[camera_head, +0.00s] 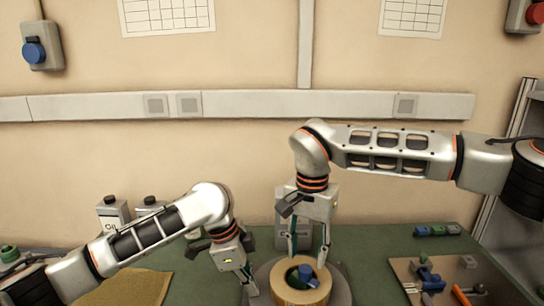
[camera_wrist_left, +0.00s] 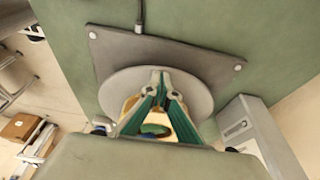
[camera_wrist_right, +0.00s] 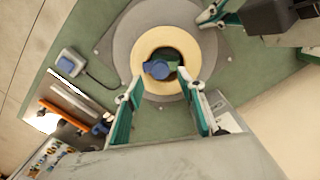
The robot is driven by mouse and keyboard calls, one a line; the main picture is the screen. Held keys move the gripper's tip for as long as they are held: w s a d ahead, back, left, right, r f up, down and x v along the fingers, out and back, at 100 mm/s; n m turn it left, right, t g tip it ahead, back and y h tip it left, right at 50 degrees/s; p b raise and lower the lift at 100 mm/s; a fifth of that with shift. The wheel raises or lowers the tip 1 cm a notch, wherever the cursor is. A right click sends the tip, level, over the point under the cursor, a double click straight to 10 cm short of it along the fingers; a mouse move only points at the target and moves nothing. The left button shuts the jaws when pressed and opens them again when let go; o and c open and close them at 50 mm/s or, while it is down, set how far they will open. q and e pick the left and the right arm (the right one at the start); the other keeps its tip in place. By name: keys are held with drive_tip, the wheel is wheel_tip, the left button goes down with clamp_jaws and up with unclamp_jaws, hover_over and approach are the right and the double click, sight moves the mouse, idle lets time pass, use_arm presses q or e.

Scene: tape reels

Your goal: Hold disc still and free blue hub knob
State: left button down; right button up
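A tan ring-shaped disc (camera_head: 278,283) lies on a round grey plate (camera_head: 342,289) on the green table. The blue hub knob (camera_head: 308,272) sits in the disc's dark central hole, with something green beside it; the right wrist view shows the knob (camera_wrist_right: 157,69) clearly. My left gripper (camera_head: 251,291) is low at the disc's left side, its fingertips together in the left wrist view (camera_wrist_left: 161,76); I see nothing between the tips. Whether it touches the disc is unclear. My right gripper (camera_head: 308,258) points down above the disc, fingers apart and empty in the right wrist view (camera_wrist_right: 157,78).
A board (camera_head: 408,270) with blue and orange tools lies at the right, with several small blocks (camera_head: 437,231) behind it. Oil containers (camera_head: 112,214) stand at the back left, and a tan mat (camera_head: 140,287) lies at the front left. The grey plate has a square base (camera_wrist_left: 205,62).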

sight(306, 269)
drive_tip(key=shift+f, duration=1.95)
drive_tip(key=m, duration=2.4)
drive_tip(key=shift+f, duration=0.4)
drive_tip(key=shift+r, duration=0.1)
